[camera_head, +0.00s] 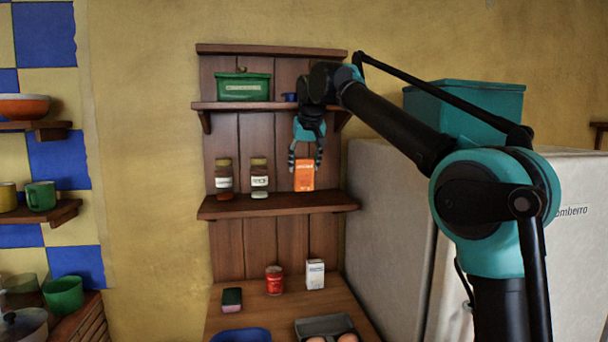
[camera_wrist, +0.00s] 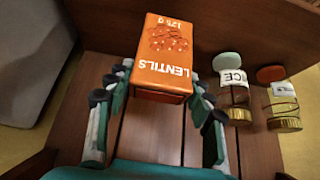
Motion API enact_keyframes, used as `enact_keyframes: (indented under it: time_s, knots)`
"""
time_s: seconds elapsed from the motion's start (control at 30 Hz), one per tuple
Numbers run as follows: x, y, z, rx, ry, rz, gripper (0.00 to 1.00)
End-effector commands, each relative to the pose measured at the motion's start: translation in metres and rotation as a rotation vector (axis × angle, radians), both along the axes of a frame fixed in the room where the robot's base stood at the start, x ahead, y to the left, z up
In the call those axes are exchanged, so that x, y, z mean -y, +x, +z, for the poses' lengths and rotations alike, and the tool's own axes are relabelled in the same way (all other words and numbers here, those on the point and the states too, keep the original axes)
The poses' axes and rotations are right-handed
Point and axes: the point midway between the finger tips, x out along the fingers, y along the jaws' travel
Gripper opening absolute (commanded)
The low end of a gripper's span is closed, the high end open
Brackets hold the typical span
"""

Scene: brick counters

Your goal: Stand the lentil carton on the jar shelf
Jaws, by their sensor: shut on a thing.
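The lentil carton (camera_head: 304,176) is a small orange box. It hangs upright between the fingertips of my gripper (camera_head: 305,163), which points down from above and is shut on its upper part. In the wrist view the carton (camera_wrist: 165,50) shows its "LENTILS" lettering upside down, with my gripper's fingers (camera_wrist: 162,85) on both sides. The carton is at the right part of the jar shelf (camera_head: 278,208), right of two labelled jars (camera_head: 224,180) (camera_head: 259,178). Its base is very close to the shelf; I cannot tell whether it touches.
The upper shelf (camera_head: 270,106) holds a green tin (camera_head: 243,86) and a small blue item (camera_head: 290,97), close to my arm. Below, the counter (camera_head: 250,304) holds a red can (camera_head: 274,280), a white carton (camera_head: 315,274) and a dark box (camera_head: 232,299). A large pale cabinet (camera_head: 385,220) stands right.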

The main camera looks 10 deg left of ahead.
Motion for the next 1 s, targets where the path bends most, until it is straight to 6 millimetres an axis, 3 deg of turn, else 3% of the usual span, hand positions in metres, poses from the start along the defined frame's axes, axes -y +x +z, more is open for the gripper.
enact_keyframes:
  time_s: [0.27, 0.67, 0.7, 0.83, 1.0]
  knots:
    - [0.000, 0.000, -0.030, 0.000, 0.000, 0.000, 0.20]
    - [0.000, -0.001, -0.035, 0.000, 0.000, 0.000, 0.20]
    - [0.000, -0.001, -0.035, 0.000, 0.000, 0.000, 0.56]
    - [0.000, 0.000, -0.034, 0.000, 0.000, 0.000, 0.73]
    - [0.000, 0.000, -0.034, 0.000, 0.000, 0.000, 0.73]
